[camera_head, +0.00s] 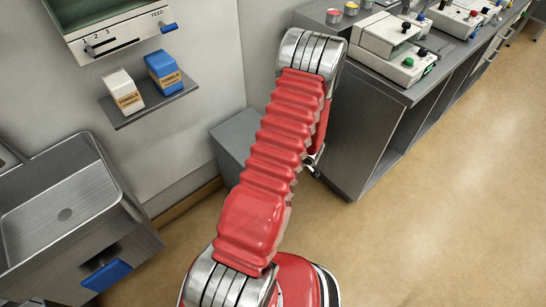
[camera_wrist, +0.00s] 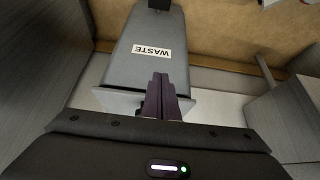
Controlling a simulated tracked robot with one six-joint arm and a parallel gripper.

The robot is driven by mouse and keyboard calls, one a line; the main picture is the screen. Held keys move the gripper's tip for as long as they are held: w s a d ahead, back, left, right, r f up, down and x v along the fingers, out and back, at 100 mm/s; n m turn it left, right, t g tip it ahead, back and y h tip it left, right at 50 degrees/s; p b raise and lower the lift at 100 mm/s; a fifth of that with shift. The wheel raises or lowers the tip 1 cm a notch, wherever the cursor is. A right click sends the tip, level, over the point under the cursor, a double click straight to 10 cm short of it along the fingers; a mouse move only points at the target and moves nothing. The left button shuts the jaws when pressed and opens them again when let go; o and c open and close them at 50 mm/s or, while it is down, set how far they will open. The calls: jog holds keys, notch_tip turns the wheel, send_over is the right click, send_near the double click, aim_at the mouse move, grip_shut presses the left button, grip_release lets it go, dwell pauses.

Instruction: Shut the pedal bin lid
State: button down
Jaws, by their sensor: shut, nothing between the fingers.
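The pedal bin (camera_wrist: 128,60) is a grey box with a white WASTE label (camera_wrist: 152,50), which appears upside down in the wrist view. A paler grey plate, apparently its lid (camera_wrist: 118,99), shows at the end of the bin nearest the camera, past a dark line. My gripper (camera_wrist: 163,78) has its dark fingers together and empty, overlapping the bin and lid in the picture. I cannot tell whether they touch. In the head view the grey bin (camera_head: 228,142) stands by the wall, partly hidden by my red arm. The lid's angle is unclear.
A steel sink (camera_head: 65,205) with a blue lever (camera_head: 106,275) is at the left. A wall shelf (camera_head: 150,108) holds two towel cartons. A grey bench (camera_head: 365,115) with equipment stands right of the bin. Tan floor (camera_head: 430,220) is open at the right.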

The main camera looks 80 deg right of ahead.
jog(key=w+r+n+t+y, duration=0.1)
jog(key=w+r, duration=0.6)
jog(key=w, duration=0.3)
jog(key=w+r+n+t, duration=0.1)
jog(key=w+r+n, duration=0.1)
jog(key=w+r, duration=0.6)
jog(key=w+a+r+n+y, duration=0.1)
jog(key=w+a+r+y, duration=0.1)
jog(key=w+a+r, duration=0.6)
jog(key=w+a+r+n+y, duration=0.1)
jog(key=w+a+r, duration=0.35)
jog(key=w, duration=0.65)
jog(key=w+a+r+n+y, duration=0.1)
jog(key=w+a+r, duration=0.15)
jog(key=a, duration=0.45)
jog(key=w+a+r+n+g, duration=0.1)
jog(key=a+r, duration=0.3)
jog(key=a, duration=0.3)
jog(key=w+a+r+n+y, duration=0.1)
jog(key=w+a+r, duration=0.15)
jog(key=a, duration=0.55)
jog(key=s+a+r+h, duration=0.1)
jog(key=s+a+r, duration=0.3)
jog(key=a, duration=0.5)
jog(key=s+a+r, duration=0.5)
jog(key=s+a, duration=0.1)
jog(key=a, duration=0.3)
jog(key=shift+s+a+r+n+h, duration=0.15)
jog(key=shift+a+n+h, duration=0.05)
jog(key=shift+n+h, duration=0.2)
